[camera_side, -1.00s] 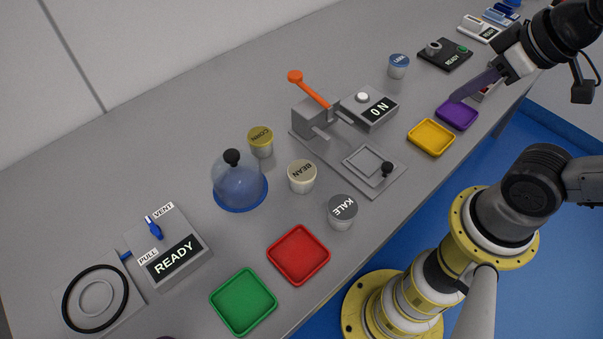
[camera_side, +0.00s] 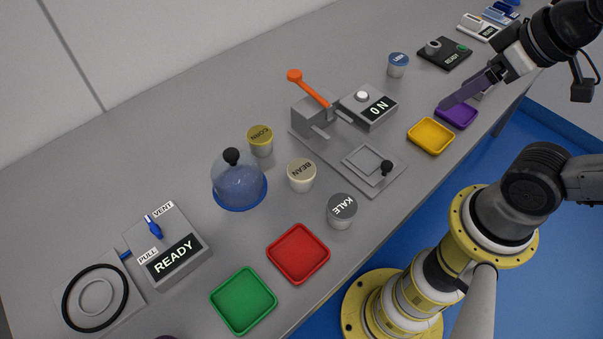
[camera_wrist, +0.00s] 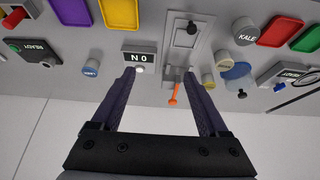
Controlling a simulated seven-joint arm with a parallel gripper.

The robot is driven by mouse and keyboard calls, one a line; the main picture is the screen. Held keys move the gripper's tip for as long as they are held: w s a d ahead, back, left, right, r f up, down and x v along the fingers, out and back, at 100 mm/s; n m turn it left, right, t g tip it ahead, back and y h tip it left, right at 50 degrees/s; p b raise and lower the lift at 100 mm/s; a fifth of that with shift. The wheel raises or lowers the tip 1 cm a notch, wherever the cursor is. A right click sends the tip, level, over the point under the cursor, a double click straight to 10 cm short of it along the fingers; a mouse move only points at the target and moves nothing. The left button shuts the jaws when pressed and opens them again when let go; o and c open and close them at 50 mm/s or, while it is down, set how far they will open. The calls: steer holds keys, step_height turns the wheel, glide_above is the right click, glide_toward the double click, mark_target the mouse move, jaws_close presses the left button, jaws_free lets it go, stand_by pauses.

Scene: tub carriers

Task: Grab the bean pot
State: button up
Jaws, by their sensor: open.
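The bean pot (camera_side: 301,177) is a small cream tub with a tan lid marked BEAN. It stands upright on the grey table, left of the press in the side view. In the wrist view it (camera_wrist: 223,59) shows small at the right, beyond the right finger and partly overlapped by its neighbours. My gripper (camera_side: 442,104) is over the purple tray at the right of the side view, well away from the bean pot. In the wrist view its two long purple fingers (camera_wrist: 160,72) are spread apart with nothing between them.
The corn pot (camera_side: 261,142) and kale pot (camera_side: 342,211) stand close to the bean pot, with a glass dome (camera_side: 239,184) on its left. The press with an orange lever (camera_side: 315,92) lies between it and my gripper. A red tray (camera_side: 298,254) is in front.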

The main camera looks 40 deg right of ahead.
steer(key=shift+o, duration=1.2)
